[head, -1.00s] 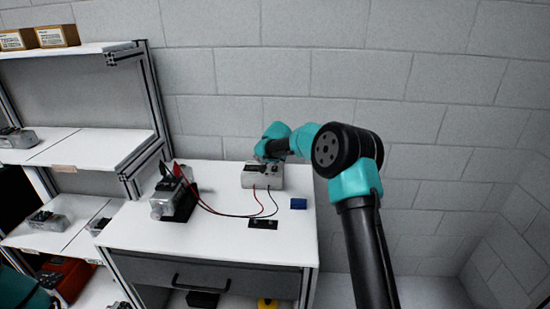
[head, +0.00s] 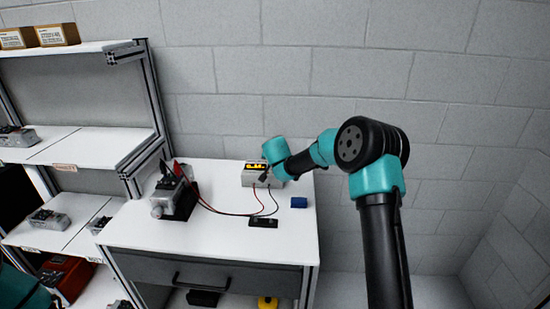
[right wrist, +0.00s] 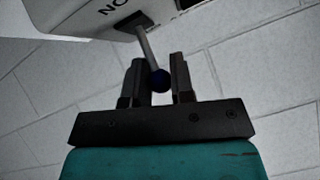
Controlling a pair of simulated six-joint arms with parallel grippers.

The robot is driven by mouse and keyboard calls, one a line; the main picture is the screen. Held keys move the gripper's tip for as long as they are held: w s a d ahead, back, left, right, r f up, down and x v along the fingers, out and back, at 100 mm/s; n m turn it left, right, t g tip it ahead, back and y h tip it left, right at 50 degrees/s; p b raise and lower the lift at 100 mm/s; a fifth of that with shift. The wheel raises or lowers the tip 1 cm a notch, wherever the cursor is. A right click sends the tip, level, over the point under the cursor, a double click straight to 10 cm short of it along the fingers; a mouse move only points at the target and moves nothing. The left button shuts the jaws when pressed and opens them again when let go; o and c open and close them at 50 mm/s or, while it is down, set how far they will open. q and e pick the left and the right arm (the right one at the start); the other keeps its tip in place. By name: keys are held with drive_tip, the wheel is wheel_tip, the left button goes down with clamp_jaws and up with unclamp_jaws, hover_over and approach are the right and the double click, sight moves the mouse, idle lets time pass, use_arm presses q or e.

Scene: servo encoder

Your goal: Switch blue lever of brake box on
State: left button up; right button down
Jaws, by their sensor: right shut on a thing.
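The brake box (head: 250,182) is a light grey box at the back of the white workbench, with a lit yellow and red display (head: 256,166). My right gripper (right wrist: 158,75) is shut on the ball end, one finger on each side. In the head view my right wrist is at the box's right end and hides part of it. My left gripper is out of view.
A small blue block (head: 299,202) and a black flat piece (head: 263,222) lie in front. Shelves (head: 92,148) stand at left; the wall is close behind.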

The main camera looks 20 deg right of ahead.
drive_tip(key=shift+s+a+f+t+h, duration=0.15)
drive_tip(key=shift+s+t+h, duration=0.15)
drive_tip(key=shift+t, duration=0.5)
drive_tip(key=shift+s+a+f+t+h, duration=0.1)
drive_tip(key=shift+s+a+t+h, duration=0.1)
drive_tip(key=shift+s+t+h, duration=0.3)
drive_tip(key=shift+s+a+t+h, duration=0.1)
drive_tip(key=shift+a+t+h, duration=0.1)
drive_tip(key=shift+t, duration=0.5)
drive_tip(key=c, duration=1)
unclamp_jaws()
drive_tip(key=v, duration=1.7)
drive_tip(key=shift+s+f, duration=0.15)
drive_tip(key=shift+s, duration=0.1)
